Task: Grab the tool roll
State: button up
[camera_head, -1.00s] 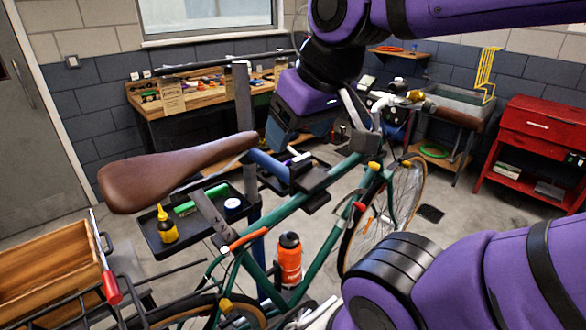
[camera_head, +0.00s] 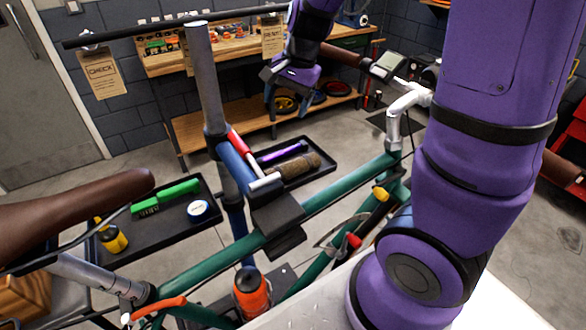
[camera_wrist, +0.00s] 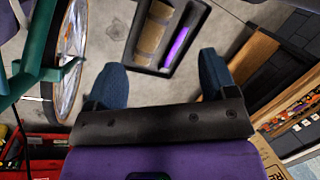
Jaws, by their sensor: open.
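The tool roll appears to be the brown rolled bundle (camera_head: 292,166) lying in a black tray (camera_head: 325,172) on the bike stand, beside a purple rod-like item (camera_head: 282,152). In the wrist view the brown roll (camera_wrist: 153,32) lies in the tray beyond my fingertips, left of the purple item (camera_wrist: 178,46). My gripper (camera_head: 288,98) is open and empty, above and behind the tray in the head view. In the wrist view its two blue fingers (camera_wrist: 162,72) are spread apart, with bare floor between them. The roll is not touched.
The stand post (camera_head: 208,80) and its clamp with a red-and-blue handle (camera_head: 238,145) stand left of the tray. The green bike frame (camera_head: 345,185) runs in front. A second tray (camera_head: 165,235) holds a green brush and a yellow bottle. A wooden workbench (camera_head: 215,120) is behind.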

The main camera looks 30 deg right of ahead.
jog(key=w+d+f+m, duration=0.2)
jog(key=w+f+m, duration=0.15)
jog(key=f, duration=0.45)
jog(key=m+g+h, duration=0.2)
jog(key=m+h, duration=0.1)
jog(key=m, duration=0.1)
send_over(293, 162)
jog(key=f, duration=0.9)
jog(key=shift+a, duration=0.3)
jog(key=shift+d+f, duration=0.2)
jog(key=shift+f, duration=5.35)
jog(key=c, duration=0.9)
